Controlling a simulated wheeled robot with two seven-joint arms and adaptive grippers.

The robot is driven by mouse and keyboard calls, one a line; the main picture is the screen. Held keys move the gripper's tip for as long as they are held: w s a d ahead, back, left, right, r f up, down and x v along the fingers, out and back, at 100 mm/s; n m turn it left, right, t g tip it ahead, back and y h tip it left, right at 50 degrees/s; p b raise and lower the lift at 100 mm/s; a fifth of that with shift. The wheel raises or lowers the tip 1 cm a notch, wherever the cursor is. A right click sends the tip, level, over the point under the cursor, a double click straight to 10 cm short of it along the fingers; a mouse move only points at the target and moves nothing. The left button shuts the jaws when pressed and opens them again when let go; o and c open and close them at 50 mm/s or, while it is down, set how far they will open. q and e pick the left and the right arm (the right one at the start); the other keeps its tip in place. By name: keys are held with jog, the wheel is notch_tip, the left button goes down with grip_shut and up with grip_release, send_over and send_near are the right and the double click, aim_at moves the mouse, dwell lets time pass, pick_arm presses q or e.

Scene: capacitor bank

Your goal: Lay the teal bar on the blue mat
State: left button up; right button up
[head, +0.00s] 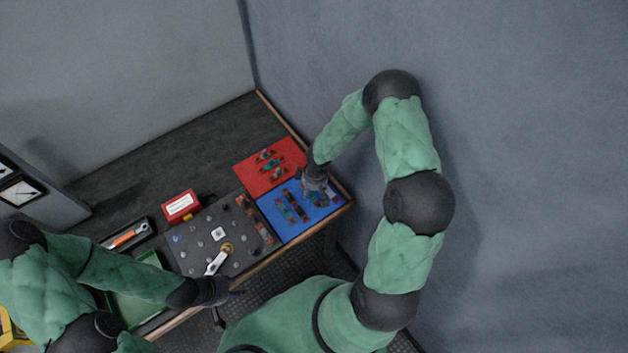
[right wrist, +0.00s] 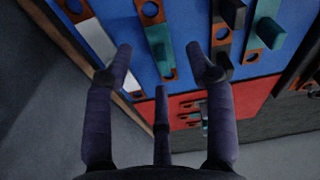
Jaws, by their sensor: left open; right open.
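The blue mat (head: 291,232) lies at the right end of the bench, with several bars on it. My right gripper (head: 319,192) is open above its right part. In the right wrist view, a teal bar with copper-coloured holed ends (right wrist: 158,40) lies on the blue mat (right wrist: 185,17). It sits between the spread fingers of my right gripper (right wrist: 161,62), which do not visibly grip it. In the head view that gripper partly covers this spot. My left gripper (head: 232,291) is open and empty at the bench's front edge.
A white bar (right wrist: 97,40) and a dark bar with a raised block (right wrist: 222,35) flank the teal bar. A red mat (head: 246,177) with bars adjoins behind. A grey board (head: 195,257) with posts and a wrench (head: 217,262) stands left. A wall rises close on the right.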

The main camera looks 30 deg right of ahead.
notch_tip(320, 180, up, 9)
jog(key=s, duration=0.1)
jog(key=shift+d+r, duration=0.15)
